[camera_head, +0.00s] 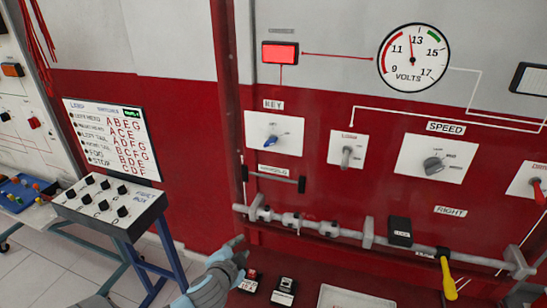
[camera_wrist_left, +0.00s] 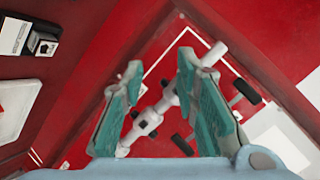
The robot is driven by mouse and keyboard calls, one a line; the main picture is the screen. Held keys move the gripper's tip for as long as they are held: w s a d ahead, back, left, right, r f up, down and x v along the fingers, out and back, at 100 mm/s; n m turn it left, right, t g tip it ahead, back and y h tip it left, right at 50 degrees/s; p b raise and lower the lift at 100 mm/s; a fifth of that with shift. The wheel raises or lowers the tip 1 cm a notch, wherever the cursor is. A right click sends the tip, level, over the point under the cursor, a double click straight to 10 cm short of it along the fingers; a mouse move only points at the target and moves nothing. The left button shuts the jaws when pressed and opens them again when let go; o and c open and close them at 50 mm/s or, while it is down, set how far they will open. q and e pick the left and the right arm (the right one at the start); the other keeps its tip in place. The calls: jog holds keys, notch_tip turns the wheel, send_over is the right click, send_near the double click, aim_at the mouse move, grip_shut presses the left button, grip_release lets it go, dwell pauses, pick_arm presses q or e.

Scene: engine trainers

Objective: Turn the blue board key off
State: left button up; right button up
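A small blue key (camera_head: 269,142) sits in a white plate (camera_head: 289,126) under the label KEY, on the red and white board. Its handle is tilted, with its lower end to the left. My left gripper (camera_head: 237,249) is below and left of the key, apart from it, in front of the red lower panel. In the left wrist view the left gripper's teal fingers (camera_wrist_left: 158,88) are spread apart, with no object held; a grey rail shows beyond them. My right gripper is in neither view.
A red lamp (camera_head: 280,52) is lit above the key. A volts gauge (camera_head: 413,58) reads between 11 and 13. A dark horizontal handle (camera_head: 275,177) and a grey rail (camera_head: 325,226) stick out below the key. A test box (camera_head: 107,205) stands left.

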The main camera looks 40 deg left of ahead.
pick_arm(q)
notch_tip(320, 180, up, 13)
jog(key=w+m+t+p, duration=0.1)
jog(key=w+m+t, duration=0.1)
jog(key=w+t, duration=0.1)
jog(key=m+t, duration=0.1)
jog(key=t, duration=0.2)
send_near(270, 145)
jog(key=v, duration=0.5)
jog(key=b+x, duration=0.8)
jog(key=x, duration=0.5)
jog(key=shift+w+a+r, duration=0.1)
jog(key=shift+w+r, duration=0.05)
jog(key=shift+w, duration=0.2)
jog(key=shift+w+a, duration=0.2)
jog(key=shift+w, duration=0.25)
grip_shut()
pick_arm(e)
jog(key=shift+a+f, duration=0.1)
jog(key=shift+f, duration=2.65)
